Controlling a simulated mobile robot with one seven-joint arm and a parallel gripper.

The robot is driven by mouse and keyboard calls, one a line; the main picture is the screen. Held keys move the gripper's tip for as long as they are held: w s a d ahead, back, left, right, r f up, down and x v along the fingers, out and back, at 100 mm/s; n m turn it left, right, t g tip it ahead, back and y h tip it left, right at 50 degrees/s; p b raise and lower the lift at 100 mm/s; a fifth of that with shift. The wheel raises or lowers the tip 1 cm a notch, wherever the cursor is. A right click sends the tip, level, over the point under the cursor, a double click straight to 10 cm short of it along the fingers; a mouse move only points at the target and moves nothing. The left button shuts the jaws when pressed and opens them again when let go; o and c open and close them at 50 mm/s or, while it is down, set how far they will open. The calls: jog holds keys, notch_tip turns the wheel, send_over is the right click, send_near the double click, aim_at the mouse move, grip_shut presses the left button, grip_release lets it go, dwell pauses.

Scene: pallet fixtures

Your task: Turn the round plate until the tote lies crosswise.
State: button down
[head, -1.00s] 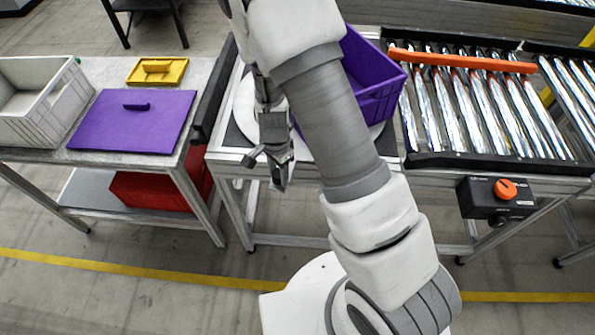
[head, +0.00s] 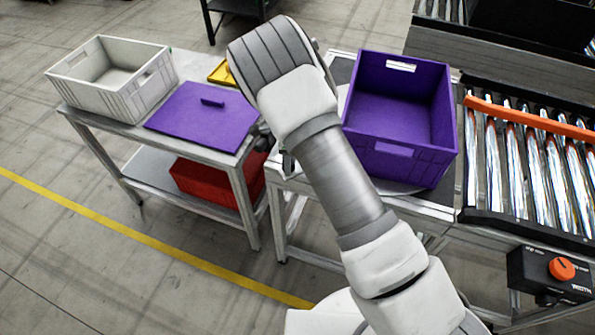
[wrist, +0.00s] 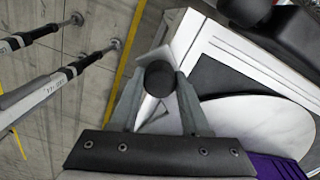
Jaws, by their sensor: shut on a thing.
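The purple tote (head: 372,112) is empty and sits upright on the round plate, with hand slots in its near and far walls. The pale round plate (wrist: 265,120) shows in the wrist view beside a corner of the tote (wrist: 268,168); in the head view the tote mostly covers it. My gripper (wrist: 158,96) is shut on a black round knob (wrist: 160,77), one finger at each side, beside the plate's stand. How the knob joins the plate cannot be seen. In the head view my arm hides most of the gripper.
A roller conveyor (head: 520,165) with an orange bar (head: 530,118) adjoins on the right. On the left a bench holds a grey crate (head: 112,85), a purple lid (head: 200,118) and a yellow piece (head: 221,72). A red box (head: 200,182) is below.

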jog(key=shift+w+a+m, duration=0.3)
jog(key=shift+w+a, duration=0.15)
jog(key=shift+w, duration=0.25)
jog(key=shift+w+a+m, duration=0.3)
jog(key=shift+w+a, duration=0.1)
jog(key=shift+w, duration=0.25)
jog(key=shift+w+a, duration=0.15)
jog(key=shift+w, duration=0.15)
jog(key=shift+w+r, duration=0.15)
jog(key=shift+c, duration=1.9)
grip_release()
jog(key=shift+w+a, duration=0.1)
notch_tip(320, 180, up, 17)
jog(key=b, duration=0.2)
jog(key=shift+r, duration=0.15)
